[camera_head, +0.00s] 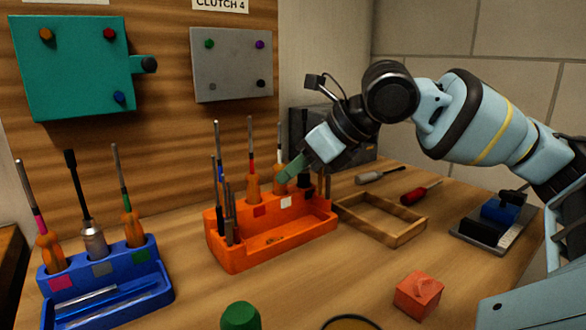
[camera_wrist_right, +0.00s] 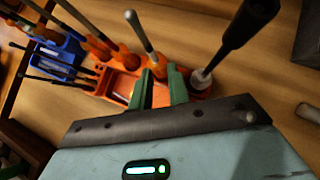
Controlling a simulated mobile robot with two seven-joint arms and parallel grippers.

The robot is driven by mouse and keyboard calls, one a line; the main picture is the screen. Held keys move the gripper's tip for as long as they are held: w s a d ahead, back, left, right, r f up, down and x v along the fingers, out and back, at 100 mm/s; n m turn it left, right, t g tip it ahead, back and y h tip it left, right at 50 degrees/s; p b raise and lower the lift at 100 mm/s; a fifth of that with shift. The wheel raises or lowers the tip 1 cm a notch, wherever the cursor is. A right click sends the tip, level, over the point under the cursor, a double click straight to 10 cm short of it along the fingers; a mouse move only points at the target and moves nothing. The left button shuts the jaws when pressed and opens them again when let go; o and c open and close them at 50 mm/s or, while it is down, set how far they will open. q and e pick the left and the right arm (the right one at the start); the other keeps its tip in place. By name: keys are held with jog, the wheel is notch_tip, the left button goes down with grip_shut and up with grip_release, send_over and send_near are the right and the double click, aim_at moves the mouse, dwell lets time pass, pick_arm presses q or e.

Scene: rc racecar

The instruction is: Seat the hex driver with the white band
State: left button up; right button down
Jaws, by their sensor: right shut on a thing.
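The orange holder (camera_head: 270,252) stands mid-table, with a red and a white square on its front. My right gripper (camera_head: 291,168) has its green fingers shut on an orange-handled driver (camera_head: 279,140), whose thin grey shaft points up behind the white square. The right wrist view shows this driver's shaft (camera_wrist_right: 139,28) rising between the fingers (camera_wrist_right: 160,88), close above the holder (camera_wrist_right: 112,82). My left gripper is out of view.
A dark-shafted driver with a whitish collar (camera_wrist_right: 238,38) stands close beside my fingers. A blue holder (camera_head: 105,300) with several drivers is at left. An orange-red block (camera_head: 419,292) is in front.

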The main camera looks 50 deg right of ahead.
jog(key=shift+f, duration=0.25)
jog(key=c, duration=1.3)
grip_release()
jog(key=shift+o, duration=0.2)
jog(key=v, duration=0.7)
jog(key=shift+s+r, duration=0.25)
jog(key=shift+s, duration=0.05)
